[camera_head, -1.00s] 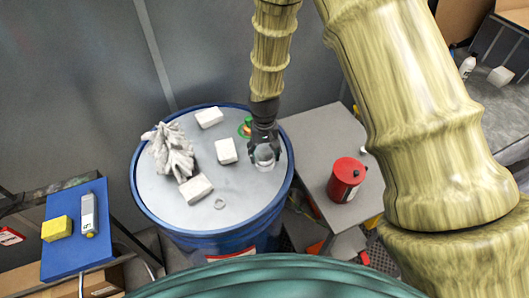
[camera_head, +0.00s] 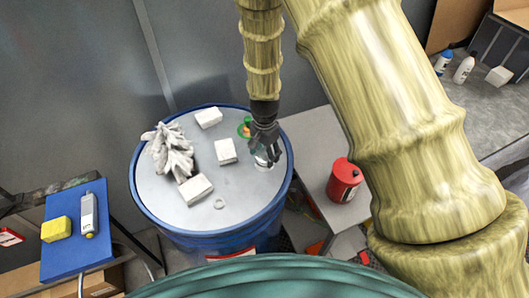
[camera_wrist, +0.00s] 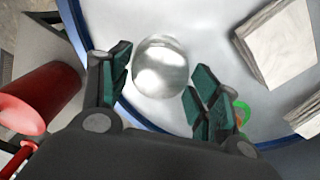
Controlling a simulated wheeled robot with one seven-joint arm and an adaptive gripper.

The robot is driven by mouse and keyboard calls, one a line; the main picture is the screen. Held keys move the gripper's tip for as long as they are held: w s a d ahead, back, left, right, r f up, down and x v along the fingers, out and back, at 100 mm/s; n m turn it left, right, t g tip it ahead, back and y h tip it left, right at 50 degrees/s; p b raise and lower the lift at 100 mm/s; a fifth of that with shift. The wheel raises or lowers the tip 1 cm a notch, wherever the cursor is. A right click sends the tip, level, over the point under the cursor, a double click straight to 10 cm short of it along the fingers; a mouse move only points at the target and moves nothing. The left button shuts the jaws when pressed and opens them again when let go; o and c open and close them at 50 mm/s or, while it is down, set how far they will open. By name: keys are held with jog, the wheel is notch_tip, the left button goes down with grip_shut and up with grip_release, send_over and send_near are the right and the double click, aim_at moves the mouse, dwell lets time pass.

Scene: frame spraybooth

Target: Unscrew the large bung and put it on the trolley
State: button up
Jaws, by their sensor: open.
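The large bung (camera_head: 263,165) is a round silvery cap near the right rim of the blue drum (camera_head: 213,240). In the wrist view the bung (camera_wrist: 160,66) shows as a shiny disc between the two fingers. My gripper (camera_head: 265,153) is open at the bung, with its dark green-padded fingers (camera_wrist: 157,88) spread on either side. The left finger is close to the bung and a gap shows at the right one; contact cannot be told. A grey-topped stand (camera_head: 312,135) is right of the drum and a blue-topped one (camera_head: 68,252) is left; which is the trolley is unclear.
A rumpled grey-white cloth or glove (camera_head: 168,153), several white blocks (camera_head: 225,151), a small ring (camera_head: 219,202) and a green item (camera_head: 244,127) lie on the drum lid. A red can (camera_head: 344,180) stands on the grey top. A yellow sponge (camera_head: 56,229) and grey bottle (camera_head: 88,213) occupy the blue top.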

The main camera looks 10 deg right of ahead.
jog(key=m, duration=0.3)
jog(key=shift+m, duration=0.4)
jog(key=m, duration=0.5)
jog(key=shift+s+m, duration=0.1)
jog(key=shift+m, duration=0.2)
jog(key=shift+c, duration=0.2)
jog(key=c, duration=0.6)
jog(key=n, duration=0.4)
jog(key=shift+n, duration=0.3)
jog(key=shift+n, duration=0.4)
jog(key=n, duration=0.3)
jog(key=shift+n, duration=0.4)
